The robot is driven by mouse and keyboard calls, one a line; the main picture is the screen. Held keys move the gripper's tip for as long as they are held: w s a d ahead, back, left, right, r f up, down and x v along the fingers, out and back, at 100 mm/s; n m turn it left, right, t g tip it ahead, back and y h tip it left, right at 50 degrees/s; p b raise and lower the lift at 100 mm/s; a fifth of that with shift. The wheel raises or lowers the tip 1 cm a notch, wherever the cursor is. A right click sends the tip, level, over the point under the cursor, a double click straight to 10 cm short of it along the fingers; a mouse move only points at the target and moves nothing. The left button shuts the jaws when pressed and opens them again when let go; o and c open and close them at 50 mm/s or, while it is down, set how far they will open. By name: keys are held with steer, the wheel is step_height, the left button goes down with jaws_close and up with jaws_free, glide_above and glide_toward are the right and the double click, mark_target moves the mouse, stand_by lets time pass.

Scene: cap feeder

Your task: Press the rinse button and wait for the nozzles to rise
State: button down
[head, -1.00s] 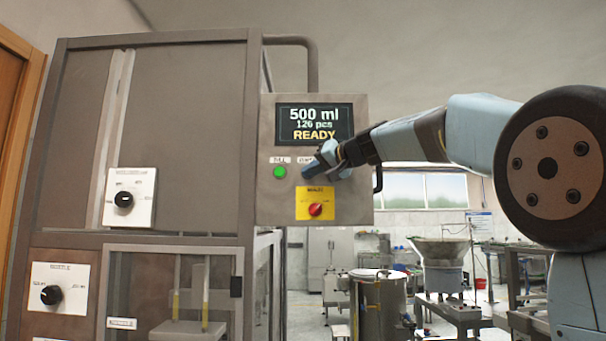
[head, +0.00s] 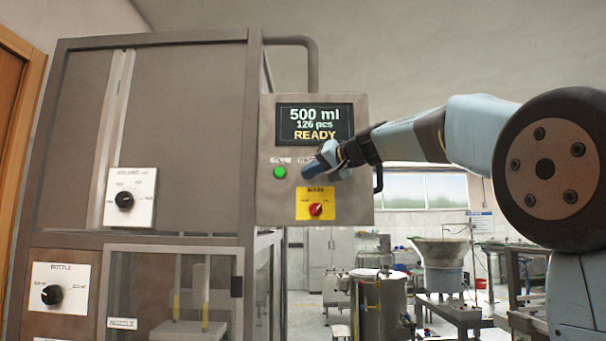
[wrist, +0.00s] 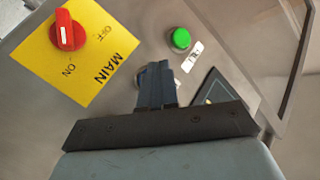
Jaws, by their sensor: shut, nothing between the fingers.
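The control panel (head: 268,190) hangs at the right of the machine, with its screen (head: 316,124) reading 500 ml, 126 pcs, READY. A green button (head: 279,172) sits below the screen; it also shows in the wrist view (wrist: 181,38). My gripper (head: 308,172) is shut and empty, its tips at the panel right of the green button. In the wrist view the shut fingers (wrist: 154,72) cover most of a round, pale button (wrist: 185,64). Its label is partly hidden in the head view, so I cannot read it. Whether the tips touch it I cannot tell.
The red main switch (head: 316,209) on its yellow plate is just below my gripper. The machine's lower front has a clear window and a bottle knob (head: 51,295). A volume knob (head: 124,200) is above.

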steer(key=shift+w, duration=0.3)
steer(key=shift+w, duration=0.45)
stand_by(0.8)
steer(key=shift+s, duration=0.9)
steer(key=s, duration=0.5)
steer(key=shift+a, duration=0.1)
stand_by(0.4)
stand_by(0.6)
